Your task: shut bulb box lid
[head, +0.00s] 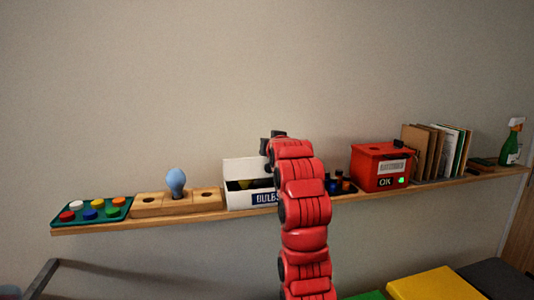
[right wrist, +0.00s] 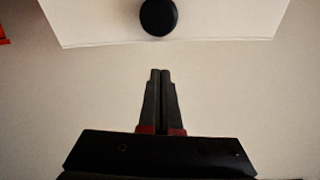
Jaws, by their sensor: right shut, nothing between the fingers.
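The white bulb box (head: 235,198), labelled BULBS, stands on the wall shelf. Its lid (head: 240,170) is up at the back, and the dark inside shows with something yellowish in it. My red right arm covers the box's right part. My right gripper (head: 270,139) is at the upper right of the box, mostly hidden behind the arm. In the right wrist view its two dark fingers (right wrist: 161,72) are shut and empty. A white panel, seemingly the lid (right wrist: 100,22), with a round dark knob (right wrist: 158,16) lies beyond the fingertips, apart from them. My left gripper is not in view.
On the shelf (head: 100,226), a wooden block (head: 150,206) with a blue bulb (head: 176,182) and a green tray (head: 78,222) of coloured buttons stand left. Small dark bottles (head: 336,186), a red box (head: 368,171), folders (head: 418,150) and a spray bottle (head: 511,148) stand right.

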